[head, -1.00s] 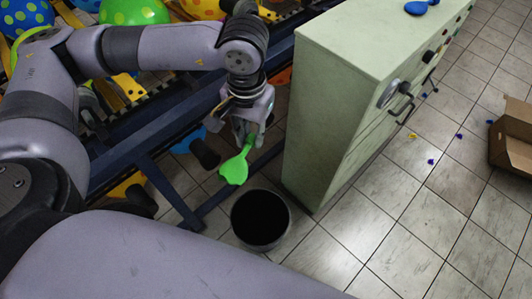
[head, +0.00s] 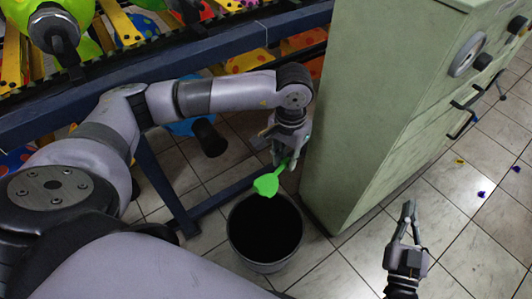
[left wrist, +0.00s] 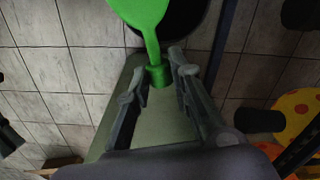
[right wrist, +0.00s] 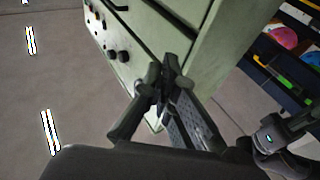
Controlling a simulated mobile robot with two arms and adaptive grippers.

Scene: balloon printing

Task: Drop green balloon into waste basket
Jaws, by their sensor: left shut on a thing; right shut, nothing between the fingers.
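The green balloon (head: 268,184) is deflated and hangs from my left gripper (head: 284,156). The gripper is shut on its neck. The balloon is over the back rim of the dark round waste basket (head: 264,266), which stands on the floor beside the cabinet. In the left wrist view the green balloon (left wrist: 142,15) extends out past the fingertips, with part of the black basket (left wrist: 180,30) behind it. My right gripper (head: 408,208) is shut and empty in front of the cabinet, at the lower right of the head view.
The pale green cabinet (head: 375,110), with a handwheel (head: 467,54) and handles, stands just right of my left gripper. A blue frame (head: 200,55) with colourful balloons behind it runs along the back left. Small scraps lie on the tiled floor at right.

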